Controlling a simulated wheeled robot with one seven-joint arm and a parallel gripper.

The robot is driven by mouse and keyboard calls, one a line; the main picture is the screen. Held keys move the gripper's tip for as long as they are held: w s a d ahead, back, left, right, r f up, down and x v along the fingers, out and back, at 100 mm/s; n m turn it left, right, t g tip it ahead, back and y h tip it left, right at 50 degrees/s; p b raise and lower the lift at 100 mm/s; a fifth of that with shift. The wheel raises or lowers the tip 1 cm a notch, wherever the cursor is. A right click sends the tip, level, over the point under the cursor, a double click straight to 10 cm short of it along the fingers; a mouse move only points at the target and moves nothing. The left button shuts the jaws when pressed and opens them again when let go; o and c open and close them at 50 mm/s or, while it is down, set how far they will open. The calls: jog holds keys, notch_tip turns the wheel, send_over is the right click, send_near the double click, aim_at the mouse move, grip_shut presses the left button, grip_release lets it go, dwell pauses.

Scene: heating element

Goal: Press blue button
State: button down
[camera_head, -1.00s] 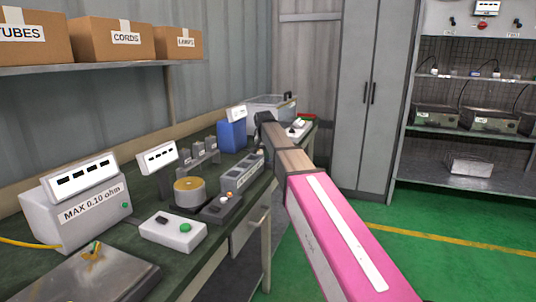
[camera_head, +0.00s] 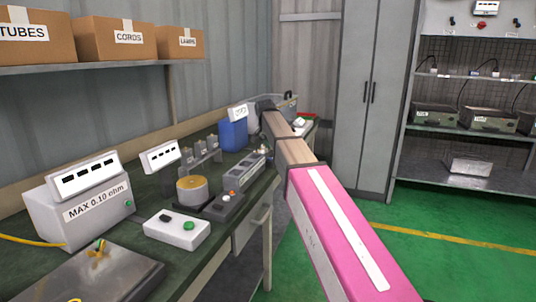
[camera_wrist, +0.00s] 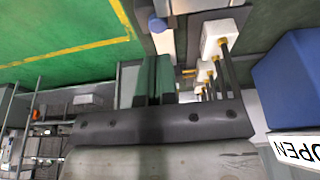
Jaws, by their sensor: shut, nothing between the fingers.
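No blue button can be made out in the head view. A small blue rounded piece (camera_wrist: 158,24) shows near the top of the wrist view; I cannot tell for sure whether it is the button. My gripper (camera_wrist: 154,68) is shut and empty, its dark fingers side by side below that piece in the picture, apart from it. In the head view my arm reaches over the bench's right edge, and the fingers cannot be made out at its far end.
The green bench (camera_head: 128,240) holds a white box with a green button (camera_head: 178,229), a meter box (camera_head: 78,212), a yellow-topped coil (camera_head: 191,189) and a blue box (camera_head: 233,136), which also shows in the wrist view (camera_wrist: 290,80). Open green floor (camera_head: 450,265) lies right.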

jog(key=v, duration=0.7)
jog(key=shift+r, duration=0.45)
jog(key=shift+s+f, duration=0.1)
jog(key=s+d+f+n+g, duration=0.1)
jog(key=s+d+f, duration=0.3)
jog(key=s+f, duration=0.55)
jog(key=s+d+f+n+g, duration=0.1)
jog(key=s+d+f, duration=0.35)
jog(key=f, duration=0.95)
jog(key=s+d+f+n, duration=0.1)
jog(key=s+d+f, duration=0.45)
jog(key=f, duration=0.65)
jog(key=s+d+f+n+g+y, duration=0.1)
jog(key=s+d+f, duration=0.1)
jog(key=s+f, duration=0.6)
jog(key=s, duration=0.3)
jog(key=shift+s+d, duration=0.35)
jog(key=shift+f, duration=0.15)
